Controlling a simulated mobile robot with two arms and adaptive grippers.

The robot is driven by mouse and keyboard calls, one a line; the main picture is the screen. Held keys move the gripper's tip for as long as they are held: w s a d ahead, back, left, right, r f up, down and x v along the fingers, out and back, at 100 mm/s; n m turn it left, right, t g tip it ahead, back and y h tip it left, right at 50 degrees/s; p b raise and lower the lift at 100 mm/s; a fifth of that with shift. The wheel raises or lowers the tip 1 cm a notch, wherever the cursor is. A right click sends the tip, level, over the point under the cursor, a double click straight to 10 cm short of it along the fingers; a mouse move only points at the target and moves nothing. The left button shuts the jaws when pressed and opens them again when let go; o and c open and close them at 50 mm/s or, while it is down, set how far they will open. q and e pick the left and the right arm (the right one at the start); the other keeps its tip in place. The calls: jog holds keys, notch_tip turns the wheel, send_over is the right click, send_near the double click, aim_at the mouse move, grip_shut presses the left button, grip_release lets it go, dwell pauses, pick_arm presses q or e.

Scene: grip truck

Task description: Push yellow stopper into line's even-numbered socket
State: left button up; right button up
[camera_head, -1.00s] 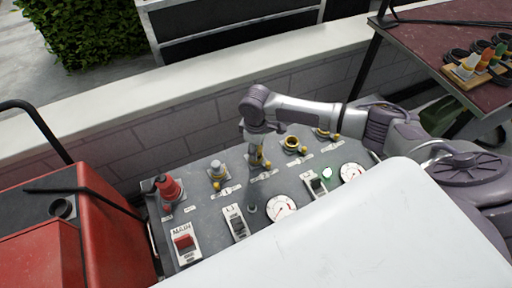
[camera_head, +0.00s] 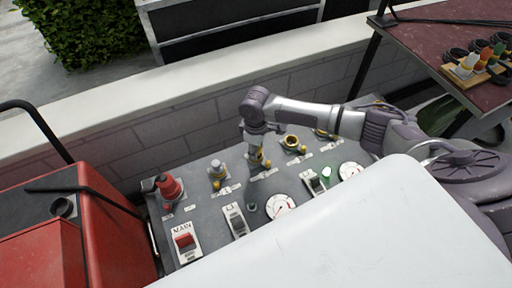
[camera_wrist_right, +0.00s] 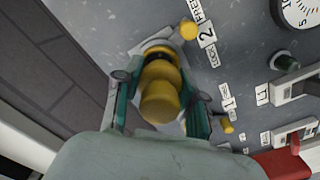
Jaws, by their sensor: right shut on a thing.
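My right gripper (camera_head: 256,152) points down at the sloped grey panel (camera_head: 205,190). In the right wrist view its two fingers (camera_wrist_right: 160,82) are shut on the yellow stopper (camera_wrist_right: 160,95), one on each side. The stopper is lined up over a socket (camera_wrist_right: 152,48) beside the label "2" (camera_wrist_right: 206,38). A dark band shows between stopper and socket; I cannot tell how deep it sits. In the head view the gripper mostly hides this socket. An open yellow-ringed socket (camera_head: 291,143) is to its right, and a grey-capped one (camera_head: 217,168) to its left. My left gripper is not in view.
The panel also carries a red plug (camera_head: 170,187), a red MAIN switch (camera_head: 184,240), other switches and round gauges (camera_head: 280,206). A low wall (camera_head: 150,145) runs behind it. A red machine (camera_head: 60,235) stands left. A rack of coloured stoppers (camera_head: 478,68) sits on the right table.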

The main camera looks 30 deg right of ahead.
jog(key=shift+s+f, duration=0.1)
jog(key=shift+f, duration=0.55)
jog(key=shift+r+p, duration=2)
jog(key=shift+p, duration=0.25)
jog(key=shift+f, duration=0.85)
jog(key=shift+f+p, duration=0.25)
jog(key=shift+p, duration=0.1)
dwell(0.8)
jog(key=shift+f+b, duration=0.5)
jog(key=shift+f, duration=0.4)
dwell(0.5)
